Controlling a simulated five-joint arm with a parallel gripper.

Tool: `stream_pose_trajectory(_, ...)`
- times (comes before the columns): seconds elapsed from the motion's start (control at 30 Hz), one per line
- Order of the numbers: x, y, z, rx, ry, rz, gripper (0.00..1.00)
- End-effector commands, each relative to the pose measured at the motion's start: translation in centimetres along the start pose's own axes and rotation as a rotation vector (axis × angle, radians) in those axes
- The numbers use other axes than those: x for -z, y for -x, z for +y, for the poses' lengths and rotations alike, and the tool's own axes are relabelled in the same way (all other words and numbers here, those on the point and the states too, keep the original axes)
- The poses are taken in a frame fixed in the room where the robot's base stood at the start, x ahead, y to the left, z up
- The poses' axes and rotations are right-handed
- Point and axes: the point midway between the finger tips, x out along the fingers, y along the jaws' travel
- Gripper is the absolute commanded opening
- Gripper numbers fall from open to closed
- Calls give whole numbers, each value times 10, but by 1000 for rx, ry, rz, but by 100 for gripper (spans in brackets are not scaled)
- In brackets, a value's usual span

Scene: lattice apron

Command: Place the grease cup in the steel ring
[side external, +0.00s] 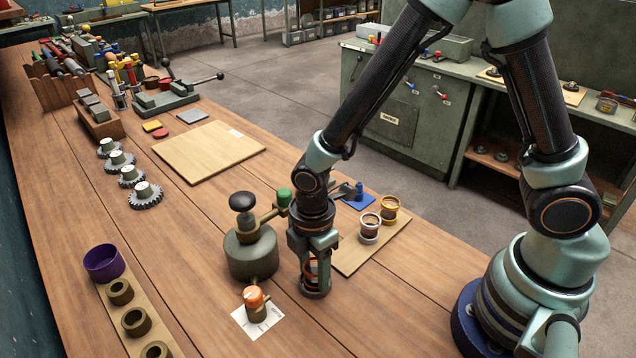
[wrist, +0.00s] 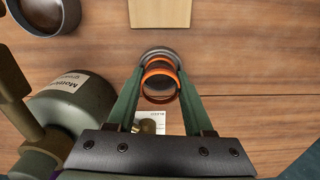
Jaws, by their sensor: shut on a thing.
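My gripper (side external: 316,288) points down over the bench, right of the squat green pot. It is shut on a small round piece with orange bands, taken here as the grease cup (side external: 309,268). In the wrist view the orange rim of the cup (wrist: 159,97) sits between the two green fingers, with a grey round edge beyond it. The fingers partly hide it in the side view.
A yellow ring (side external: 389,208) stands close behind the steel one on the board (side external: 345,262). The green pot (side external: 250,253) with black knob and green-capped arm is close left. An orange-capped brass piece (side external: 256,303) stands on a white card. Bare wood lies in front.

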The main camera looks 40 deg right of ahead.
Motion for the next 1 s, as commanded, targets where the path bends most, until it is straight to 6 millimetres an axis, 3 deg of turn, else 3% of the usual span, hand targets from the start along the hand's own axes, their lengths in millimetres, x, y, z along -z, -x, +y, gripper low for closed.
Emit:
stream_pose_trajectory(0.03, 0, -11, -1, -5, 0, 3, 0)
stream_pose_trajectory(0.07, 0, -11, -1, -4, 0, 3, 63)
stream_pose_trajectory(0.1, 0, -11, -1, -4, 0, 3, 78)
stream_pose_trajectory(0.13, -1, -11, -1, -4, 0, 3, 82)
stream_pose_trajectory(0.47, 0, 5, -1, -7, 1, 4, 82)
stream_pose_trajectory(1.0, 0, 102, 0, -10, 0, 6, 82)
